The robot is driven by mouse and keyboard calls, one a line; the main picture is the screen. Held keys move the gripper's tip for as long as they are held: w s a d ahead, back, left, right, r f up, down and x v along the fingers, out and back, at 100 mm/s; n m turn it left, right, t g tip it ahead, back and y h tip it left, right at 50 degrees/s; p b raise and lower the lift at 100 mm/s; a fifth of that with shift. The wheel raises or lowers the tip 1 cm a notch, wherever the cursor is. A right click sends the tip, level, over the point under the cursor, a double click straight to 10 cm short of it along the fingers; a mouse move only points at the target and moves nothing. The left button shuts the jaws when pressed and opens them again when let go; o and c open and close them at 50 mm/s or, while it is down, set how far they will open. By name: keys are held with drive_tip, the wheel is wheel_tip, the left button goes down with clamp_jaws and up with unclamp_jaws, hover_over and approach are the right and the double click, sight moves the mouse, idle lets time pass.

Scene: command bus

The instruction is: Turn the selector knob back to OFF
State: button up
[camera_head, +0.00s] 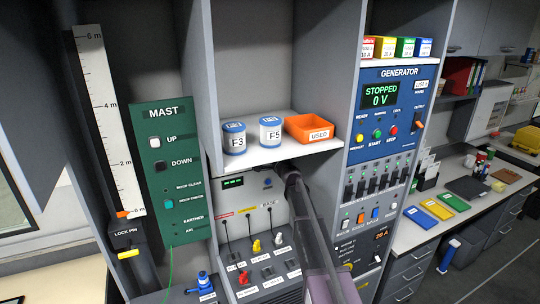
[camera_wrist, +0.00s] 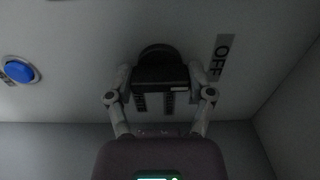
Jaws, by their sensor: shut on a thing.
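The selector knob (camera_wrist: 160,52) is dark and round, on a pale panel in the wrist view. An OFF label (camera_wrist: 221,57) is printed beside it on the right, turned sideways. My gripper (camera_wrist: 160,78) has its two fingers on either side of the knob and is shut on it. Much of the knob is covered by the gripper, so I cannot tell where it points. In the head view my gripper (camera_head: 291,172) reaches the panel below the shelf, and the knob is hidden behind it.
A blue button (camera_head: 268,184) sits left of my gripper; it also shows in the wrist view (camera_wrist: 19,70). The shelf (camera_head: 290,153) with canisters and an orange bin (camera_head: 313,128) is just above. Plugged cables hang below left. The generator panel (camera_head: 397,74) stands right.

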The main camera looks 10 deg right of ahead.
drive_tip(key=o, duration=1.1)
drive_tip(key=shift+w, duration=0.1)
drive_tip(key=v, duration=1.2)
drive_tip(key=s+a+f+n+g+y+b, duration=0.1)
drive_tip(key=s+a+f+n+g+b, duration=0.2)
drive_tip(key=s+a+f+n+g, duration=0.4)
drive_tip(key=s+a+f+n+g+y+b, duration=0.2)
drive_tip(key=s+a+f+n+g+b, duration=0.15)
drive_tip(key=s+f, duration=0.65)
drive_tip(key=s+d+f+n+g+h+b, duration=0.2)
drive_tip(key=s+d+f+g+h, duration=0.1)
drive_tip(key=s+f, duration=0.3)
drive_tip(key=s+d+f+n+g+h+b, duration=0.2)
drive_tip(key=s+f, duration=0.5)
drive_tip(key=s, duration=0.4)
drive_tip(key=d+g+h+b, duration=0.1)
drive_tip(key=d+g+h, duration=0.1)
drive_tip(key=shift+s+d+f+h, duration=0.15)
drive_tip(key=shift+s+f+h, duration=0.15)
